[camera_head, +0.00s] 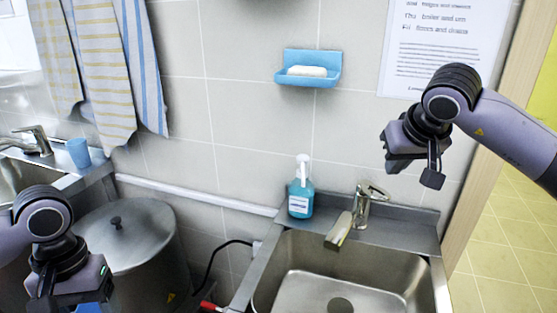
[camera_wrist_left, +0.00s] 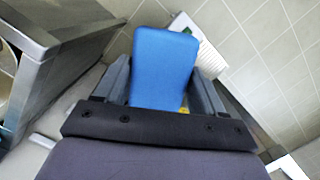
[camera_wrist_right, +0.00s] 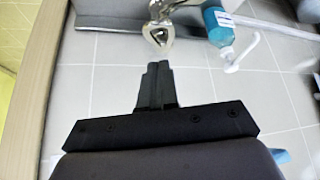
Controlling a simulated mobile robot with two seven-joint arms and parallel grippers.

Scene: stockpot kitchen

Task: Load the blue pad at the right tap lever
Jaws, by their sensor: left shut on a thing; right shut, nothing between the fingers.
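The blue pad (camera_wrist_left: 163,68) is held between the fingers of my left gripper (camera_wrist_left: 165,85), which is shut on it. In the head view my left gripper (camera_head: 72,285) is at the lower left, by the big pot, with only a bit of blue showing below it. The right tap (camera_head: 362,205) stands behind the right sink, with its lever (camera_head: 375,190) on top. My right gripper (camera_head: 415,170) is shut and empty, raised above and to the right of this tap. In the right wrist view its closed fingers (camera_wrist_right: 155,82) point towards the tap (camera_wrist_right: 158,32), apart from it.
A teal pump bottle (camera_head: 300,200) stands left of the right tap. A lidded pot (camera_head: 125,235) stands between the sinks. A blue cup (camera_head: 79,152) is by the left tap (camera_head: 38,140). A blue soap dish (camera_head: 308,68) and a paper notice (camera_head: 440,45) are on the wall.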

